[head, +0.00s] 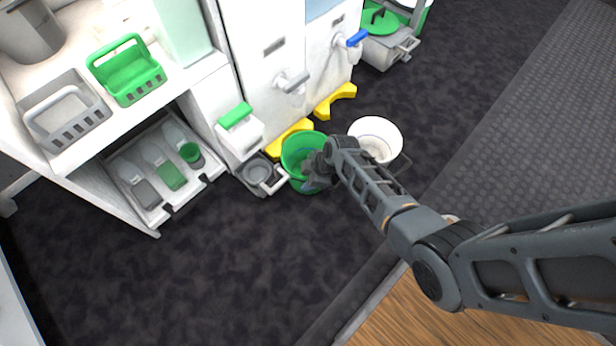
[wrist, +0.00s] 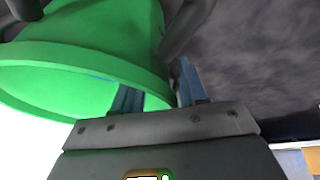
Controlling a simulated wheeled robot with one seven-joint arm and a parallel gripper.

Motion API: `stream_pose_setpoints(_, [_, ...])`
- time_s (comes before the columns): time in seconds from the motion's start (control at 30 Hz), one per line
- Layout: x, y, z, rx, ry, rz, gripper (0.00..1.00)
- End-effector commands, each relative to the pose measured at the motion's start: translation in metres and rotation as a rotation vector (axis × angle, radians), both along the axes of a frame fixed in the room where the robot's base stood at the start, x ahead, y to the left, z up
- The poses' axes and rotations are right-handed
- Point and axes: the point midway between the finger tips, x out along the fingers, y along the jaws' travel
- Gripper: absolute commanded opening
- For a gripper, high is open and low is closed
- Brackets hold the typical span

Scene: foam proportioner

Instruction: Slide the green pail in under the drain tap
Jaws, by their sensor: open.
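The green pail (head: 291,158) stands on the dark floor, just in front of a yellow floor cradle. It fills the upper left of the wrist view (wrist: 85,60). My gripper (head: 315,174) is at the pail's right side. In the wrist view my gripper (wrist: 158,88) is open, with one blue-grey finger against the green and the other beyond the rim's edge. The pail's rim seems to lie between them; contact cannot be told. A grey tap (head: 292,82) juts from the white cabinet behind the pail. A blue-handled tap (head: 352,41) is to its right. Neither is labelled legibly.
One yellow cradle (head: 290,136) lies below the grey tap, another (head: 336,101) below the blue-handled tap. A white pail (head: 383,128) stands right of the green one. A grey bin (head: 258,174) stands close on the left. Dark floor in front is clear.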

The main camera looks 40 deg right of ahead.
Motion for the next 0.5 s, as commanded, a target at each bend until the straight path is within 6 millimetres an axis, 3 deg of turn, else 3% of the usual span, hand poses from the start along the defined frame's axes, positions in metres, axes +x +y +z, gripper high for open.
stream_pose_setpoints(0.27, [-0.001, -0.001, 0.002, -0.001, 0.001, 0.000, 0.43])
stream_pose_setpoints(0.5, [-0.011, -0.007, 0.033, -0.002, 0.001, 0.000, 0.43])
